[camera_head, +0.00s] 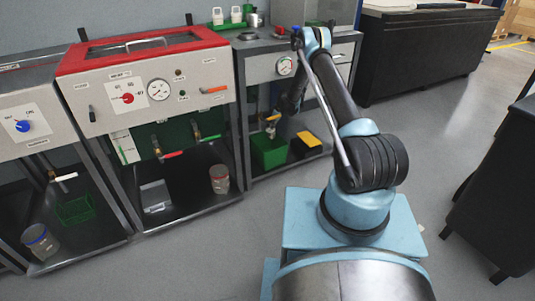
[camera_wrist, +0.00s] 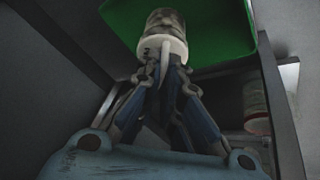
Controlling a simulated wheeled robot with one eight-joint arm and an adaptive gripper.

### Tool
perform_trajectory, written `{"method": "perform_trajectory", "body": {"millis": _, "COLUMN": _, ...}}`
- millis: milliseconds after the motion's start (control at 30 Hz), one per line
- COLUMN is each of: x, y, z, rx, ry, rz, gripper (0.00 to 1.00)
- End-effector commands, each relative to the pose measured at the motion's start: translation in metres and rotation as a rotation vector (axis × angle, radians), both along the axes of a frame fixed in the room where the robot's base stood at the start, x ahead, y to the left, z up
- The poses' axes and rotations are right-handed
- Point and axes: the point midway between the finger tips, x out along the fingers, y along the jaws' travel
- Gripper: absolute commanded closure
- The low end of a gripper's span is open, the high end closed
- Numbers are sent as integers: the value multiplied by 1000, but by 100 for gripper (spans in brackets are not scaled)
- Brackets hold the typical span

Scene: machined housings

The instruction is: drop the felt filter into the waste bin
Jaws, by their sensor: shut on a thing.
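The felt filter (camera_wrist: 163,28), seen as a pale, banded cylinder with a white end, is at the top middle of the wrist view. My gripper (camera_wrist: 165,62) is shut on its near end. The green waste bin (camera_wrist: 228,28) spreads behind the filter in that view. In the head view the bin (camera_head: 268,152) stands on the lower shelf of the right-hand station, and my gripper (camera_head: 272,122) is just above its opening. The filter is too small to make out clearly there.
A yellow box (camera_head: 309,142) stands right beside the bin. A jar (camera_head: 219,180) is on the shelf to the left; a dark upright (camera_wrist: 280,105) is close on the right in the wrist view. The station's worktop (camera_head: 275,42) overhangs the shelf. Open floor lies in front.

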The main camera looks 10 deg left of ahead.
Motion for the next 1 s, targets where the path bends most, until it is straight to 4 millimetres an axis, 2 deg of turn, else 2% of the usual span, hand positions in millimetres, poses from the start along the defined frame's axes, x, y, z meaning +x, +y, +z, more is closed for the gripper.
{"method": "perform_trajectory", "body": {"millis": 33, "x": 0, "y": 0, "z": 0, "rx": 0, "ry": 0, "rz": 0, "gripper": 100}}
{"method": "perform_trajectory", "body": {"millis": 67, "x": 0, "y": 0, "z": 0, "rx": 0, "ry": 0, "rz": 0, "gripper": 87}}
{"method": "perform_trajectory", "body": {"millis": 133, "x": 0, "y": 0, "z": 0, "rx": 0, "ry": 0, "rz": 0, "gripper": 71}}
{"method": "perform_trajectory", "body": {"millis": 567, "x": 0, "y": -3, "z": 4, "rx": 0, "ry": 0, "rz": -1, "gripper": 70}}
{"method": "perform_trajectory", "body": {"millis": 1000, "x": -13, "y": -21, "z": 50, "rx": 0, "ry": 1, "rz": -2, "gripper": 70}}
